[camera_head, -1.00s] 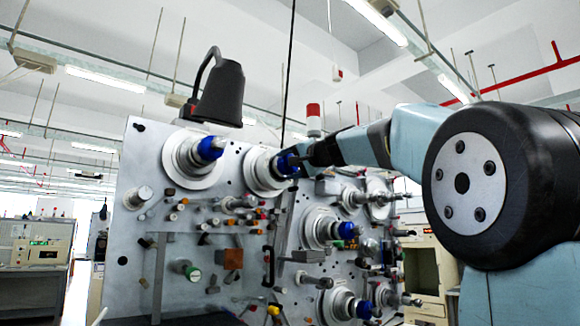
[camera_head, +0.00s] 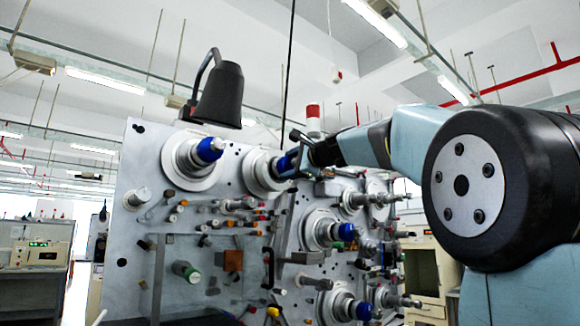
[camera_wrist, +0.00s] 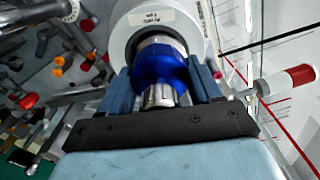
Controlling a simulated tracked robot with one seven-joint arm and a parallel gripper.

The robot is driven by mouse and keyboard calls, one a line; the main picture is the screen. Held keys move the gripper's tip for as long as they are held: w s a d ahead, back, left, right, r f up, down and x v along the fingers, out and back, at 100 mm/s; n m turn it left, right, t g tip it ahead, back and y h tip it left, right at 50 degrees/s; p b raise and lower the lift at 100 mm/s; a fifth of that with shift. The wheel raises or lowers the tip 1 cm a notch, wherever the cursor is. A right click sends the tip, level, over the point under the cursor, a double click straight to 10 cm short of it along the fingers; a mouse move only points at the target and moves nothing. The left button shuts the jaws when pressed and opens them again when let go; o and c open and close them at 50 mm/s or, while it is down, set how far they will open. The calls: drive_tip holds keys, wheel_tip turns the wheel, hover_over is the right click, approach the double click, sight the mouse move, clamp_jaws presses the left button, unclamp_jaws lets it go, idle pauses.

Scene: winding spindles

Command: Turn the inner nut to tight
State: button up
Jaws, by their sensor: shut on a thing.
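The blue nut (camera_wrist: 160,70) sits on a metal shaft in front of a pale round spindle flange (camera_wrist: 125,30). In the head view, this nut (camera_head: 283,164) is on the second spindle from the left in the upper row, partly hidden by my gripper (camera_head: 291,156). In the wrist view, the two blue-grey fingers of my gripper (camera_wrist: 161,80) stand on either side of the nut, shut on it. The silver shaft end (camera_wrist: 159,96) points back between the fingers toward the palm. The exact finger contact is partly hidden.
Another spindle with a blue nut (camera_head: 210,149) is to the left. More blue-nut spindles (camera_head: 347,231) are lower on the grey panel (camera_head: 143,165). A black lamp (camera_head: 220,95) hangs above the panel. A red-and-white beacon (camera_head: 313,118) stands behind my gripper.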

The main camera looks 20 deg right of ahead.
drive_tip(key=shift+a+f+m, duration=0.15)
drive_tip(key=shift+a+m, duration=0.15)
idle(0.4)
drive_tip(key=o, duration=1)
drive_tip(key=shift+o, duration=0.2)
drive_tip(key=v, duration=1.3)
drive_tip(key=shift+s+d, duration=0.25)
drive_tip(key=shift+s, duration=0.1)
